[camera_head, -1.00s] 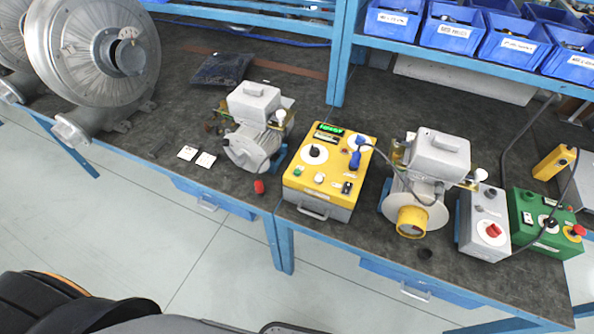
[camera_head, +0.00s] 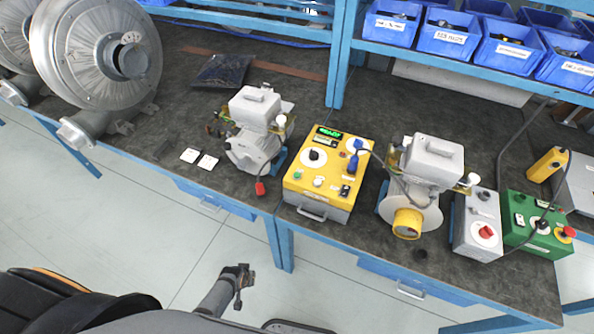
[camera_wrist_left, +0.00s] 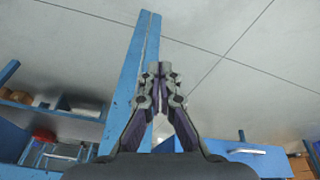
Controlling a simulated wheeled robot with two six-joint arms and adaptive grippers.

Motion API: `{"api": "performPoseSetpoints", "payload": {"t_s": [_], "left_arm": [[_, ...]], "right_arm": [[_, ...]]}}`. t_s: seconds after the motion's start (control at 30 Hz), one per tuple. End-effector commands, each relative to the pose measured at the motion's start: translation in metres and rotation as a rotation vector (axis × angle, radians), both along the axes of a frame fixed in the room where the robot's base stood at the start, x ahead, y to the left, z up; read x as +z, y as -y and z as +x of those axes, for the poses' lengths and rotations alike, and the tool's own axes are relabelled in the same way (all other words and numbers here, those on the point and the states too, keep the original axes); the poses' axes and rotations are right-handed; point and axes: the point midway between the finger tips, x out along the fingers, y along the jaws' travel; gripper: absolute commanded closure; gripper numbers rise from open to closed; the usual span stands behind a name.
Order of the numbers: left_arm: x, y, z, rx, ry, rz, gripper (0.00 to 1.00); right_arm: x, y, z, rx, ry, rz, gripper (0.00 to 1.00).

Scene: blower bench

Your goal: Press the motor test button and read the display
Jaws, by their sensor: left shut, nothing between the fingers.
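The yellow test box (camera_head: 318,199) stands on the bench between two motor units. Its top has a small display (camera_head: 328,132) lit with green text, possibly "READY", too small to read surely. The panel carries a black knob (camera_head: 314,155), a green button (camera_head: 297,174), a white button (camera_head: 318,181), a black switch (camera_head: 345,190) and a blue plug (camera_head: 354,162) with a cable. Which button is the motor test is illegible. My left gripper (camera_head: 241,269) is shut and empty, in front of the bench and well short of the box. The left wrist view shows its fingertips together (camera_wrist_left: 158,70).
Grey motor units stand left (camera_head: 255,150) and right (camera_head: 412,190) of the box. A grey box (camera_head: 477,235) and a green box (camera_head: 533,228) stand further right. A large blower (camera_head: 95,55) is at far left. A blue bench leg (camera_wrist_left: 132,85) shows in the wrist view.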

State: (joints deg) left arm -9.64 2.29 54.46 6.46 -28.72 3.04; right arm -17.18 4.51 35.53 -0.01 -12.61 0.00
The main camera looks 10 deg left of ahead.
Motion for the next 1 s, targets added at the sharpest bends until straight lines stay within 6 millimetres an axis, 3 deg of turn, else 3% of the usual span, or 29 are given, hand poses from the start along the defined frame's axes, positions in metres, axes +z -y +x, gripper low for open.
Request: {"api": "performPoseSetpoints", "payload": {"t_s": [0.03, 0.1, 0.4, 0.7, 1.0], "left_arm": [[0.020, 0.005, 0.022, 0.010, 0.024, -0.016, 1.00], [0.042, 0.013, 0.048, 0.025, 0.049, -0.040, 1.00], [0.149, 0.044, 0.148, 0.067, 0.159, -0.152, 1.00], [0.264, 0.073, 0.219, 0.076, 0.257, -0.266, 1.00], [0.373, 0.101, 0.269, 0.066, 0.347, -0.383, 1.00]], "right_arm": [[0.008, 0.000, 0.000, 0.000, 0.000, 0.000, 0.43], [0.013, 0.000, 0.000, 0.000, 0.000, 0.000, 0.43], [0.035, 0.000, 0.000, 0.000, 0.000, 0.000, 0.43], [0.054, 0.000, 0.000, 0.000, 0.000, 0.000, 0.43], [0.071, 0.000, 0.000, 0.000, 0.000, 0.000, 0.43]]}}
